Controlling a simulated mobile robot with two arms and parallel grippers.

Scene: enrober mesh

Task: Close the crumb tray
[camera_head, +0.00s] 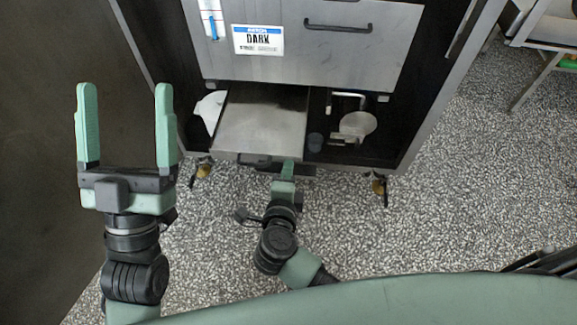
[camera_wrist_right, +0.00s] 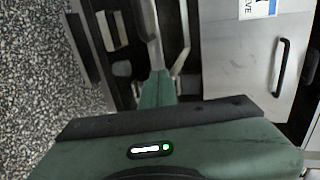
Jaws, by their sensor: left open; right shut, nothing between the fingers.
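The crumb tray (camera_head: 262,122) is a flat grey metal tray low in the cabinet, under the steel front panel. In the head view its front edge lies near the cabinet's lower front edge. My right gripper (camera_head: 288,166) is shut and empty, with its fingertips at the tray's front edge, right of its middle; I cannot tell whether they touch. The wrist view shows its closed fingers (camera_wrist_right: 157,82) close to a narrow grey metal edge, probably the tray's. My left gripper (camera_head: 126,92) is open and empty, raised left of the cabinet, away from the tray.
The steel panel (camera_head: 350,60) above has a black handle (camera_head: 338,27) and a "DARK" label (camera_head: 258,40). Speckled floor (camera_head: 450,200) is clear at right.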

